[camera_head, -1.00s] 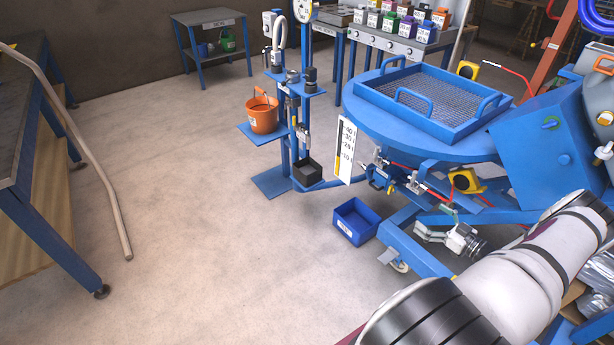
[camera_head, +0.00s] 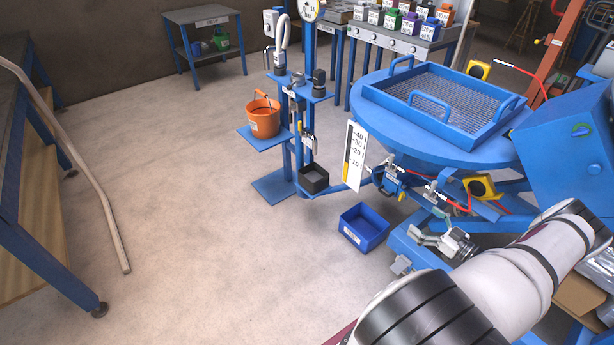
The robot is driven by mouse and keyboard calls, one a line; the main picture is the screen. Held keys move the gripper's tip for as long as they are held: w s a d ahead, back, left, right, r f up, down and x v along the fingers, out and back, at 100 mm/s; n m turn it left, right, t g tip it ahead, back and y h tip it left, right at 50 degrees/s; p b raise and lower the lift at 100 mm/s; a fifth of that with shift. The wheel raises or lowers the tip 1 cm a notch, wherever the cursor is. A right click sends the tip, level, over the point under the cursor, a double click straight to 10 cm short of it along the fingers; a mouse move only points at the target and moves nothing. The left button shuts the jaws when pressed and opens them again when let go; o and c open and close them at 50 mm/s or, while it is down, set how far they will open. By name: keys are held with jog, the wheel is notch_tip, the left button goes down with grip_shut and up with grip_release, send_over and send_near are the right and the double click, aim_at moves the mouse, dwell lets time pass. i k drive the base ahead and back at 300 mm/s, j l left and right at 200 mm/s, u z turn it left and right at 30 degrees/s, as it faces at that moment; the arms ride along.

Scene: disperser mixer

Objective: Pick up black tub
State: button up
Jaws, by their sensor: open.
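The black tub (camera_head: 314,180) is a small open box. It sits low at the foot of the blue stand (camera_head: 299,150), to the right of the stand's post and above the floor. My gripper (camera_head: 438,240) is at the right, in front of the lower frame of the round blue table. It looks open and empty, though its fingertips are small in this view. The gripper is to the right of the black tub and apart from it. My white arm partly covers the lower right of the view.
An orange bucket (camera_head: 263,118) stands on the stand's side shelf. A blue bin (camera_head: 363,228) lies on the floor between the tub and my gripper. The round blue table (camera_head: 400,125) carries a mesh tray (camera_head: 440,100). The floor at left centre is clear.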

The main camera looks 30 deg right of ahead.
aim_at(313, 178)
jog(key=i+j, duration=0.15)
jog(key=i, duration=1)
